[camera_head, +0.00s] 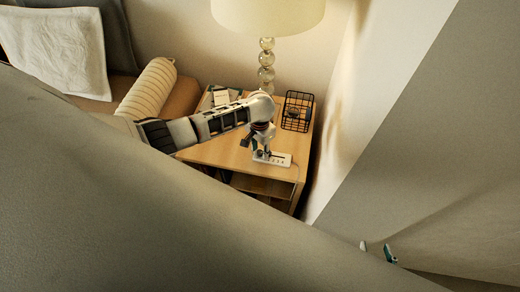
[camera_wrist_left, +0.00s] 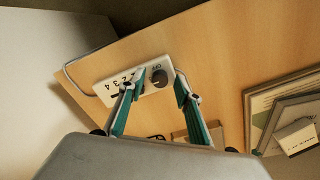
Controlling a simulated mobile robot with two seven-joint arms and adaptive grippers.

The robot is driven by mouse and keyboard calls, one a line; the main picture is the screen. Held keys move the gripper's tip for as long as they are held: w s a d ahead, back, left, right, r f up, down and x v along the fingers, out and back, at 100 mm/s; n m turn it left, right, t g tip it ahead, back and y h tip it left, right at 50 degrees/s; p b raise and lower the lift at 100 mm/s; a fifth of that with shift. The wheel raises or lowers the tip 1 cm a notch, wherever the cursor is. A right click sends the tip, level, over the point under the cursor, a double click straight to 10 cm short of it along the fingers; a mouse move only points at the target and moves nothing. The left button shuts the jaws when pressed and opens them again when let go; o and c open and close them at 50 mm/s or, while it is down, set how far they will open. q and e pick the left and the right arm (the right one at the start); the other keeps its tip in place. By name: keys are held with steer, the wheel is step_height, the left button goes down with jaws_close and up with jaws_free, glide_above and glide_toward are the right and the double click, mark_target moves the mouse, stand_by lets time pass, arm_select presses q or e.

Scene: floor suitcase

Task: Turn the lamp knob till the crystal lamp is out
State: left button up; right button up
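The crystal lamp (camera_head: 267,62) stands at the back of the bedside table, with clear balls for a stem and a pale shade that looks lit. A white control box (camera_head: 283,160) with a cord lies near the table's front edge. In the left wrist view the box (camera_wrist_left: 103,90) shows numbers, a slot and a dark round knob (camera_wrist_left: 159,77). My left gripper (camera_wrist_left: 158,82) is open, with its teal fingers on either side of the knob; contact is unclear. It hangs over the box in the head view (camera_head: 261,150). My right gripper's tips (camera_head: 378,250) show apart at lower right, the rest hidden.
A black wire basket (camera_head: 298,112) stands at the table's right back. Framed items (camera_wrist_left: 285,110) lie on the wooden tabletop (camera_head: 225,152). A bed with a striped bolster (camera_head: 149,88) is at left. A large grey surface (camera_head: 130,215) covers the lower foreground.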

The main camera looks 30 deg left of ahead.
arm_select(q)
jaws_close()
steer(key=shift+m, duration=0.3)
steer(key=m, duration=0.3)
steer(key=shift+m, duration=0.3)
steer(key=m, duration=1.3)
steer(key=shift+m, duration=0.3)
